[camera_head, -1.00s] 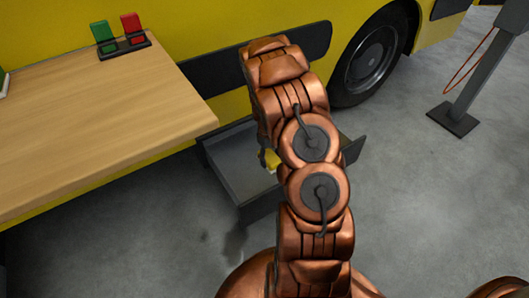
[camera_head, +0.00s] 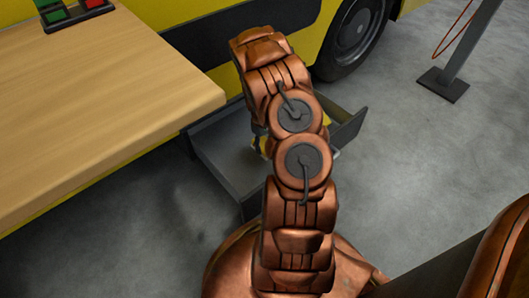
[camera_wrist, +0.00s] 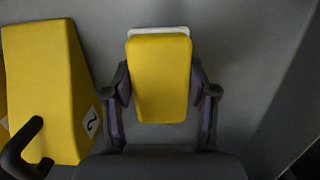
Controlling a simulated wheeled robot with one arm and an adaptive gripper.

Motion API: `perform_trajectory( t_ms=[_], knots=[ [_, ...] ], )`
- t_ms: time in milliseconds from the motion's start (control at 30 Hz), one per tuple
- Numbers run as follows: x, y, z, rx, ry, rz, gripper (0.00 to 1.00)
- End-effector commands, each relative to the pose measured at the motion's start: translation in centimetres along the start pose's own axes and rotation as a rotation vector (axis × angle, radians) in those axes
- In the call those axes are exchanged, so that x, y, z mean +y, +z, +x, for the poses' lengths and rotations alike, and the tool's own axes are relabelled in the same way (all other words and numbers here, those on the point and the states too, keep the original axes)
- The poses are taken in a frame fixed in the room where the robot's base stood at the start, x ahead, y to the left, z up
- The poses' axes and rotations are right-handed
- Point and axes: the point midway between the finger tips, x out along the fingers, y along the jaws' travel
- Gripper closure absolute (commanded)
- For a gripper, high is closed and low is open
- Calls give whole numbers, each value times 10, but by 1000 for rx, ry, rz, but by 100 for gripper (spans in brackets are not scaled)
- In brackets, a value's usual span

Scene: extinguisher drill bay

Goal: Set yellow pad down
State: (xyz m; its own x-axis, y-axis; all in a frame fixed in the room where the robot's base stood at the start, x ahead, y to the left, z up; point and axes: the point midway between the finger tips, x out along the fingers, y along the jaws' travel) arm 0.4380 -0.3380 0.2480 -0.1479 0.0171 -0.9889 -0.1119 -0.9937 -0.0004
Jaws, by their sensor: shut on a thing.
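The yellow pad (camera_wrist: 160,75), a yellow block with a pale edge at its far end, is between the two dark fingers of my gripper (camera_wrist: 161,88) in the wrist view. My gripper is shut on its sides. Behind it is the grey floor of the open drawer (camera_head: 226,150); I cannot tell whether the pad touches it. In the head view my arm reaches over the drawer and hides most of the gripper.
A yellow wedge (camera_wrist: 48,85) with a number label and a black handle (camera_wrist: 25,150) lies left of the pad. A wooden table (camera_head: 100,100) with a red and green rack stands left of the drawer. A yellow vehicle stands behind; a grey post (camera_head: 465,50) is at right.

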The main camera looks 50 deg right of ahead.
Motion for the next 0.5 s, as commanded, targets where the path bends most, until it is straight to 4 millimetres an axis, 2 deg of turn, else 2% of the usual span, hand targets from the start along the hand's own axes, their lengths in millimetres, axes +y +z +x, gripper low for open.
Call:
perform_trajectory(
  t_ms=[333,500],
  knots=[
    [-1,-5,37,-2,0,-1,75],
    [-1,-6,40,0,0,0,75]
  ],
)
